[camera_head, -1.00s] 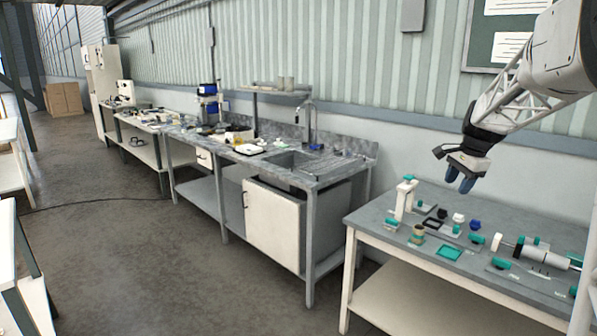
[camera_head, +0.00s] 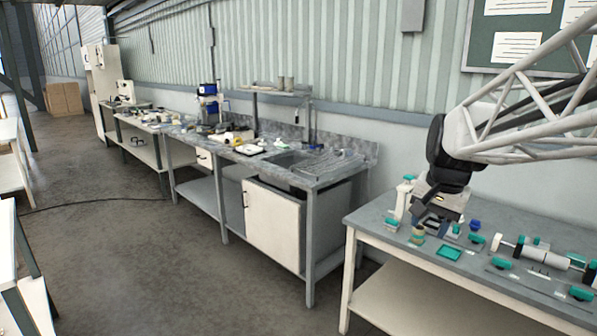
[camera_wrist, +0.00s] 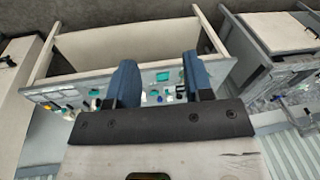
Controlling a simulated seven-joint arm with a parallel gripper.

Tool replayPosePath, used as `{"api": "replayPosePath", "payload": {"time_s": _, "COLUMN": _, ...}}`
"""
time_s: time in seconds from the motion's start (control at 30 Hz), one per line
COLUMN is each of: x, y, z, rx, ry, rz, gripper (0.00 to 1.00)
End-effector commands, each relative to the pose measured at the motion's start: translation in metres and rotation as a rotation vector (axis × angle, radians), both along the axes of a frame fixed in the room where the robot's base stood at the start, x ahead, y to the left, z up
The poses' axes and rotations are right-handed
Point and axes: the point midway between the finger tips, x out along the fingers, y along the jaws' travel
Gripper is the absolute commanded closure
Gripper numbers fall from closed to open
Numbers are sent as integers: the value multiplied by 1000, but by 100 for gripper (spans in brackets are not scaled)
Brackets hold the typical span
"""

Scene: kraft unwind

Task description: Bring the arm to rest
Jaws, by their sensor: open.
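My gripper (camera_head: 437,217) hangs over the left part of the grey-topped bench (camera_head: 470,290) at the right of the head view. In the wrist view its two blue fingers (camera_wrist: 160,85) are spread apart with nothing held between them. The bench lies beyond the fingers there, with small parts between and beside them. In the head view the gripper hides some of the small parts behind it. I cannot tell its exact height above the bench top.
On the bench stand a white-and-teal upright piece (camera_head: 403,197), a teal square frame (camera_head: 449,253), a brown-topped pot (camera_head: 417,236), a blue piece (camera_head: 474,225) and a white cylinder assembly (camera_head: 535,254). A sink counter (camera_head: 305,180) stands to the left.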

Motion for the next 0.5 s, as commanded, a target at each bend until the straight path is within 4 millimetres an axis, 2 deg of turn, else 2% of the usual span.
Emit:
{"api": "replayPosePath", "payload": {"time_s": 0.03, "x": -14, "y": 8, "z": -2, "rx": -9, "ry": -4, "rz": 30, "gripper": 53}}
{"api": "replayPosePath", "payload": {"time_s": 0.2, "x": -54, "y": 28, "z": -12, "rx": -41, "ry": -16, "rz": 133, "gripper": 53}}
{"api": "replayPosePath", "payload": {"time_s": 0.5, "x": -125, "y": 56, "z": -38, "rx": -98, "ry": -33, "rz": 316, "gripper": 53}}
